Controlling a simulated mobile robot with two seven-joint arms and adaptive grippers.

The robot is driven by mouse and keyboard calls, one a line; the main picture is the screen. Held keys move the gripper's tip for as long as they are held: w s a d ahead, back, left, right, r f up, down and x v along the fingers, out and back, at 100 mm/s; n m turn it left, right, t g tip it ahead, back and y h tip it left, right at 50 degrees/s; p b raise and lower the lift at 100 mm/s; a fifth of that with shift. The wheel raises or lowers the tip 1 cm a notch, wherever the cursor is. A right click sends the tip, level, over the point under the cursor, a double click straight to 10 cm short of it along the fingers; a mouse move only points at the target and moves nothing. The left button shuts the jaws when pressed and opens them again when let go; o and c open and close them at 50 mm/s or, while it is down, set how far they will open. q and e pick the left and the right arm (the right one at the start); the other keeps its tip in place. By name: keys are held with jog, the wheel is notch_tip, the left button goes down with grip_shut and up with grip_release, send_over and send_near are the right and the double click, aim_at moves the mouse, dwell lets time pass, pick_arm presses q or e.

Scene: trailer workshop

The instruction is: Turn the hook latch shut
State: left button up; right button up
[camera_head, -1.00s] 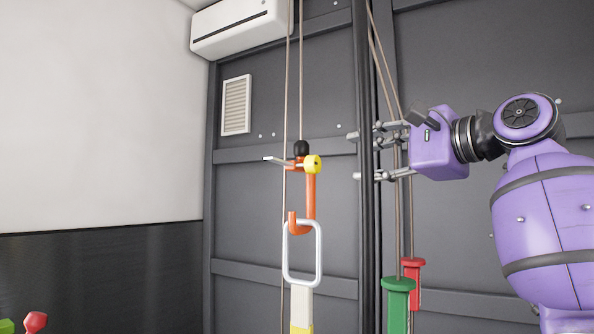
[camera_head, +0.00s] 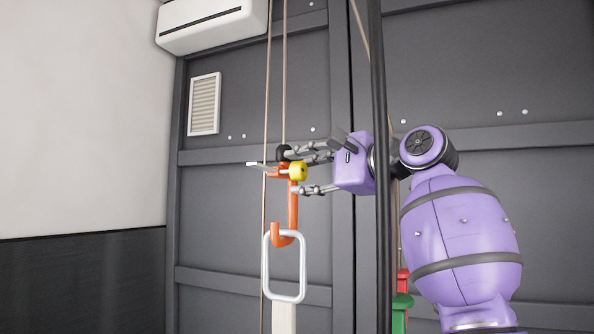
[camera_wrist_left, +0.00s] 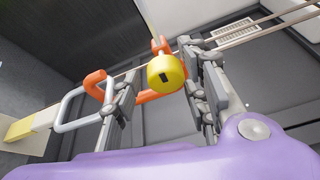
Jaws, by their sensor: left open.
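An orange hook (camera_head: 292,210) hangs on a rope, with a silver oblong ring (camera_head: 265,272) through its lower bend. A yellow round knob (camera_head: 298,172) sits on the hook's upper part, and a thin latch bar (camera_head: 257,165) with a pale tip sticks out to the left. My left gripper (camera_head: 304,173) is open at the knob, with fingers above and below it. In the left wrist view the knob (camera_wrist_left: 165,74) lies between the spread fingers of my left gripper (camera_wrist_left: 163,85), nearer the right one. Contact is unclear. My right gripper is not in view.
A black vertical post (camera_head: 379,120) stands in front of my left arm. Green (camera_head: 401,303) and red (camera_head: 403,280) handles hang low behind the post. A grey panel wall (camera_head: 230,220) is behind the hook, with a vent (camera_head: 204,104) at upper left.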

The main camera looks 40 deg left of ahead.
pick_arm(q)
jog(key=shift+w+a, duration=0.15)
jog(key=shift+a, duration=0.75)
jog(key=shift+f, duration=0.2)
grip_shut()
